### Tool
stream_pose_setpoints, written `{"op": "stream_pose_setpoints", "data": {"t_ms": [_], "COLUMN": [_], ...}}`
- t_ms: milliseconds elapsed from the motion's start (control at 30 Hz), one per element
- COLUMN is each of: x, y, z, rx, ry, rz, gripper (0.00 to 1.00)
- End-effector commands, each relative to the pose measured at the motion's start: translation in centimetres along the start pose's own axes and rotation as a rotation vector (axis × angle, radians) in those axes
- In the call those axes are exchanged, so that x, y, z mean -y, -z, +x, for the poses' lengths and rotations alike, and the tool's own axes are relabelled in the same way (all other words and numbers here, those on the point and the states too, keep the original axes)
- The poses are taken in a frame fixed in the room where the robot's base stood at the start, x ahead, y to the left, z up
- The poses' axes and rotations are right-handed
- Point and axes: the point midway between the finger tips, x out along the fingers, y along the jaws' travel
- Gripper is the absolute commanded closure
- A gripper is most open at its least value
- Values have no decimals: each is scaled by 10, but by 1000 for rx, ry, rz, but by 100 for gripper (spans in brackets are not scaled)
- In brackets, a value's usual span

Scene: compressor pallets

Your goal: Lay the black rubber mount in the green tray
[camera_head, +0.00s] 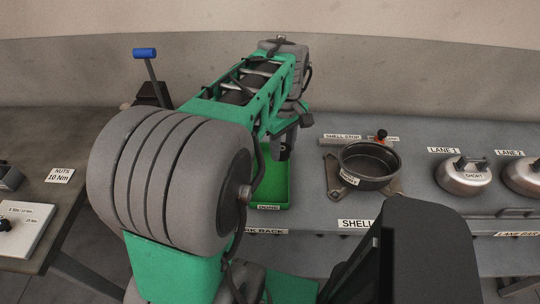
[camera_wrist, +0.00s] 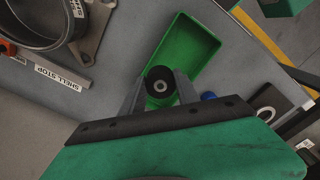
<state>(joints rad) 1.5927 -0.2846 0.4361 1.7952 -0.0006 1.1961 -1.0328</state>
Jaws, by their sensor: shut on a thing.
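The black rubber mount (camera_wrist: 159,84) is a short round black piece with a pale ring and a dark hole at its centre. My gripper (camera_wrist: 160,92) is shut on it, with one finger on either side, in the wrist view. The green tray (camera_wrist: 187,47) shows just beyond the mount, and the mount overlaps its near end in the picture. I cannot tell how high the mount is above the tray. In the head view the green tray (camera_head: 272,190) is partly behind my arm, and my gripper (camera_head: 284,152) is over its far right part.
A dark round shell (camera_head: 369,164) stands on a bracket right of the tray. Silver domed lids (camera_head: 464,178) sit farther right. A blue-topped lever (camera_head: 145,54) stands left. In the wrist view a small blue piece (camera_wrist: 208,96) lies beside the tray.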

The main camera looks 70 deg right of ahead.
Motion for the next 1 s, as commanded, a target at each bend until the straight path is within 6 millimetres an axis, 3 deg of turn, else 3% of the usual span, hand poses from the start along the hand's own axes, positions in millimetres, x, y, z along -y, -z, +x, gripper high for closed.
{"op": "stream_pose_setpoints", "data": {"t_ms": [67, 200, 433, 600, 967, 1000], "x": [-6, -13, -20, -20, -20, -20], "y": [23, 45, 63, 64, 64, 64], "z": [9, 42, 66, 95, 102, 101], "rx": [2, 2, 0, 1, -1, -1], "ry": [4, 3, 0, 1, -1, -1], "rz": [-4, 0, 3, 5, 5, 5], "gripper": [100, 100, 100, 100, 100, 60]}}
